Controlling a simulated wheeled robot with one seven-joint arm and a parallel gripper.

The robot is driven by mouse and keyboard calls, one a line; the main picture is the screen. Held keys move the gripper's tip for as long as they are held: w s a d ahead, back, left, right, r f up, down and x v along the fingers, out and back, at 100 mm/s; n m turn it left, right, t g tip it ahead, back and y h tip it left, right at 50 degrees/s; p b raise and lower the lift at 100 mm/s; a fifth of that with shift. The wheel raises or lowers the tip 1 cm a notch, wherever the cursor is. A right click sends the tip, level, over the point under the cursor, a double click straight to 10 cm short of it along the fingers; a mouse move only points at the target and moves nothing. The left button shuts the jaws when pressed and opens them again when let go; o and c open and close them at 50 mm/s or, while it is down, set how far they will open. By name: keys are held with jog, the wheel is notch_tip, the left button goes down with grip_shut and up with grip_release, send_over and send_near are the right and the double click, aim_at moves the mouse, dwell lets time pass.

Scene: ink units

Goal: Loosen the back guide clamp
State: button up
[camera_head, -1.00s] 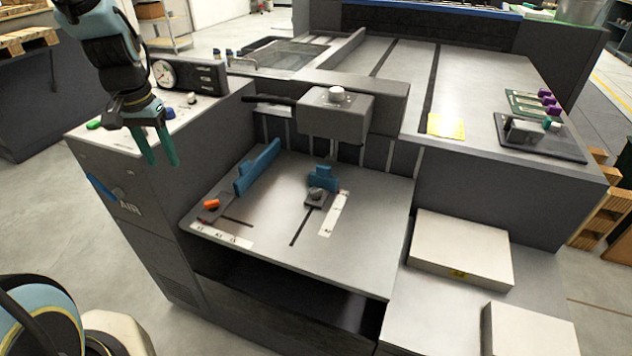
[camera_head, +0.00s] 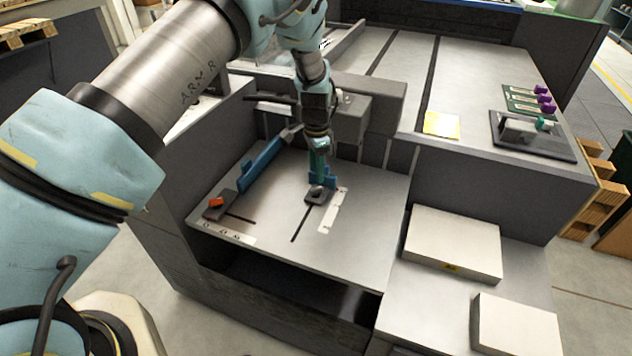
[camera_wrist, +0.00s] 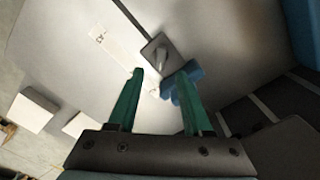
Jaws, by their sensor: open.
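The back guide is a small blue block (camera_head: 328,178) on the steel table. Its clamp, a dark plate with a grey knob (camera_head: 317,192), sits just in front of it. In the wrist view the knob (camera_wrist: 161,56) stands on its plate, and the blue block (camera_wrist: 188,78) is beside it, partly covered by my right finger. My gripper (camera_head: 321,158) points down above the block and clamp. Its green fingers (camera_wrist: 158,85) are open and empty, with the knob beyond the fingertips. I cannot tell the exact height.
A long blue side guide (camera_head: 262,164) with an orange lever (camera_head: 216,202) lies to the left. A grey head housing (camera_head: 352,122) stands close behind my gripper. White stacks (camera_head: 453,243) lie on the right shelf. The table front is clear.

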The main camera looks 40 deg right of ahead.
aim_at(316, 188)
jog(key=shift+w+f+p, duration=0.1)
jog(key=shift+f+p, duration=0.75)
jog(key=shift+f, duration=2.3)
jog(key=shift+c, duration=0.3)
grip_shut()
